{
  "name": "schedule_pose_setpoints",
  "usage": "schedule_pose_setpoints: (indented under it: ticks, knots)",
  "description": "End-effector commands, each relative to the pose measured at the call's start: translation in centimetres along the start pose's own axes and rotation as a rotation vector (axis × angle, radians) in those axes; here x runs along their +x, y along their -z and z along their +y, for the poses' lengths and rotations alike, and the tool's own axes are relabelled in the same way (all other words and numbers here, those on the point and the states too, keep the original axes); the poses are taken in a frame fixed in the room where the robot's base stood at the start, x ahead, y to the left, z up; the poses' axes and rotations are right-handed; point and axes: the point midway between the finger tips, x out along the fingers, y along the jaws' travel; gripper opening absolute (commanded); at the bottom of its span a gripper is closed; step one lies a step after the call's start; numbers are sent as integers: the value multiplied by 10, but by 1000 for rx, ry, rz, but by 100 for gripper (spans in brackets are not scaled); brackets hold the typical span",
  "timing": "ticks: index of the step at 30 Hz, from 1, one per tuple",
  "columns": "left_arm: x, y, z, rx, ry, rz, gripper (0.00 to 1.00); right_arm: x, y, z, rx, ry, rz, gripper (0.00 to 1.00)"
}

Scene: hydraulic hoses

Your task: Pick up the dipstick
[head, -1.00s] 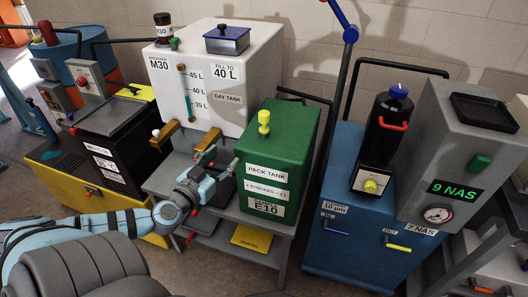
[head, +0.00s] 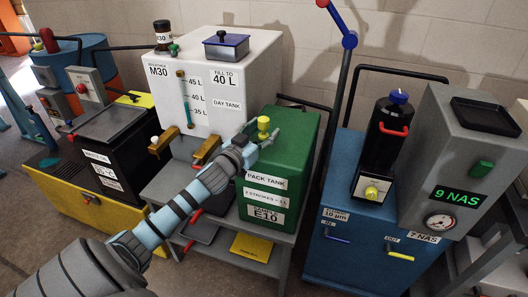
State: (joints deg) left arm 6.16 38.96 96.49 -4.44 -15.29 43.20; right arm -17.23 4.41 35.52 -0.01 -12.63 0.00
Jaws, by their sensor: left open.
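A yellow knob-like handle (head: 263,124) stands upright on top of the green pack tank (head: 290,165); it looks like the dipstick's top, and any stem below it is hidden. My left gripper (head: 265,137) is open at the handle's base, over the tank's left top edge. Its fingers partly cover the lower handle; I cannot tell whether they are on both sides of it or touching it. My right gripper is not in view.
A blue filter cabinet (head: 350,215) with a black canister (head: 383,140) stands right. A yellow item (head: 251,247) lies on the lower shelf.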

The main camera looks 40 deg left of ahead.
Motion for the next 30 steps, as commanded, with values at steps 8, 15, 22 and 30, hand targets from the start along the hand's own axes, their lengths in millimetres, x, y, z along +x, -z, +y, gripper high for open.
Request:
schedule_pose_setpoints:
  ticks: [8,15,22,30]
  knots:
    - [5,-1,0,3,-1,-1,49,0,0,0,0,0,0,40]
    - [5,-2,0,3,0,-1,11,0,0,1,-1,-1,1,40]
    - [5,-2,0,4,-1,-1,0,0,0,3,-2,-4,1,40]
    - [5,2,0,4,-1,-1,0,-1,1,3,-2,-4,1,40]
